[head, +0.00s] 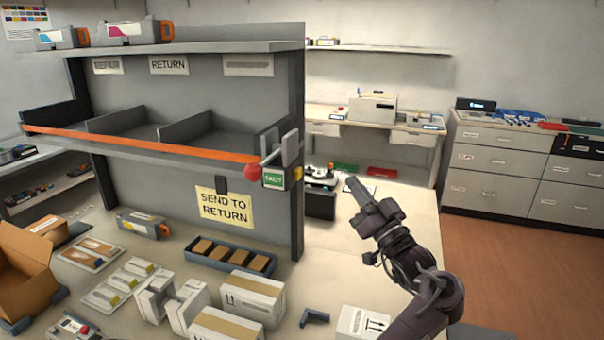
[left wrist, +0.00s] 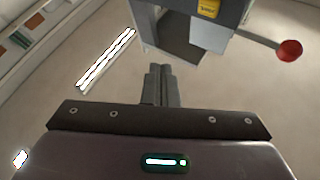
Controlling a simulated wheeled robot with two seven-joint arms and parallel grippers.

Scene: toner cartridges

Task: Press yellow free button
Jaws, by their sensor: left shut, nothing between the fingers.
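The yellow button (head: 299,174) shows on the end face of the grey shelf unit, beside a green "FAULT"-like label (head: 274,179) that I cannot read surely. In the left wrist view a yellow patch (left wrist: 208,8) sits at the top edge, partly cut off. My left gripper (head: 353,184) is shut and empty, to the right of the yellow button and apart from it. Its closed fingers (left wrist: 160,72) point up in the left wrist view, below and left of the yellow patch. My right gripper is not in view.
A lever with a red ball (head: 253,171) sticks out left of the label; the ball also shows in the left wrist view (left wrist: 290,50). An orange bar (head: 140,143) runs along the shelf front. Boxes (head: 252,298) stand on the worktable below. Open space lies right of the shelf unit.

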